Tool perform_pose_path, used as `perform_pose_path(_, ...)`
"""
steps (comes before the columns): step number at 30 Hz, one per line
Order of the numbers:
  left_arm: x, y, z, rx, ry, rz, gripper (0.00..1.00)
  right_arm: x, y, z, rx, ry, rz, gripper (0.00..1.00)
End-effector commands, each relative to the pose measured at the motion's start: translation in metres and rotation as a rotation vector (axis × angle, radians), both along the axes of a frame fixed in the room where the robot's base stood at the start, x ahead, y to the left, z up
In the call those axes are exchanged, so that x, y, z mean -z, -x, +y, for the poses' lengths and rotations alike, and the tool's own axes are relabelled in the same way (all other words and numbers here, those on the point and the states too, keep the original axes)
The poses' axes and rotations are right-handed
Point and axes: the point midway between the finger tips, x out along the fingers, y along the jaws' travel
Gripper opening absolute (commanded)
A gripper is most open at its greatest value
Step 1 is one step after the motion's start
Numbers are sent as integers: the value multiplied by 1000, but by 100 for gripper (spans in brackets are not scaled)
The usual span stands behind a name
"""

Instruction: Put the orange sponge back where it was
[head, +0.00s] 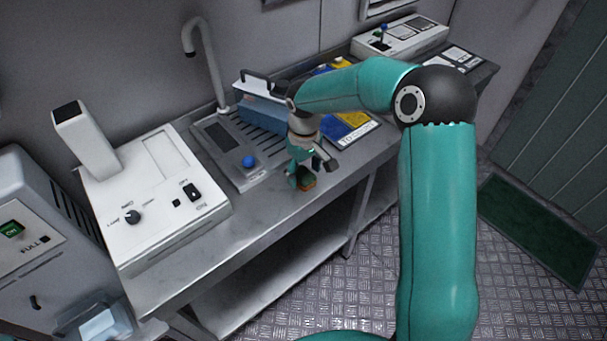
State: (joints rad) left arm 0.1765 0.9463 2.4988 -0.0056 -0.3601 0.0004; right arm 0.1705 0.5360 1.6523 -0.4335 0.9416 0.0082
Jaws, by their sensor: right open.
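The small orange sponge (307,185) with a green side is on or just above the front edge of the metal counter, in front of the steel sink unit. My right gripper (311,173) points down at it with its fingers spread. One finger is left of the sponge and the other is up to its right. The gripper partly hides the sponge, and I cannot tell whether they touch. My left gripper is not in view.
The steel sink unit (228,158) has a blue knob (248,160) and a tall tap (205,65). A white machine (150,195) stands left. A blue box (262,105) and a yellow-blue mat (352,122) lie behind my gripper. The front counter strip (255,212) is clear.

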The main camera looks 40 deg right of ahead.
Motion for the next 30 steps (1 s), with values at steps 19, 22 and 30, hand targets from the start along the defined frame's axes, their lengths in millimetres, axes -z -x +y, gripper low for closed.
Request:
perform_pose_path(19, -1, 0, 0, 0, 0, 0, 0, -106, -1, 0, -1, 0, -3, 68)
perform_pose_path(22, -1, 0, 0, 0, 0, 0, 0, -108, 0, 0, -1, -1, -1, 68)
perform_pose_path(30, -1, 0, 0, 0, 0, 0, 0, -108, 0, 0, -1, 0, -1, 68)
